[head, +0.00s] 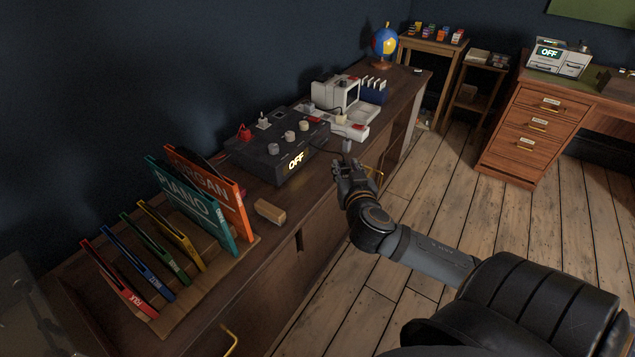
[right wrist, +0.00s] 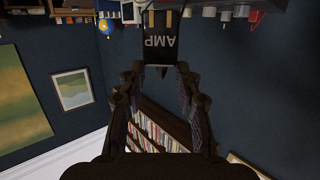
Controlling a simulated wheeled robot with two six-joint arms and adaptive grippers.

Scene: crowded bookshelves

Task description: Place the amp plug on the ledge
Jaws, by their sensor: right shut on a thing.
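My right gripper (head: 355,172) is at the front edge of the long dark wooden cabinet, in front of the black box with the glowing OFF sign. In the right wrist view, the black amp plug (right wrist: 160,45), marked AMP upside down and with brass-coloured prongs, sits at the tips of my right gripper (right wrist: 160,78), which is shut on it. In the head view the plug is small and hard to make out at the fingertips. No part is plainly marked as the ledge; the cabinet's top (head: 318,203) has a bare strip along its front. My left gripper is not in view.
The black OFF box (head: 270,165) with knobs stands on the cabinet, beside a white-grey machine (head: 345,97). A small wooden block (head: 270,211) and a rack of upright books, including PIANO (head: 190,207), are nearer. A globe (head: 384,43) stands at the far end.

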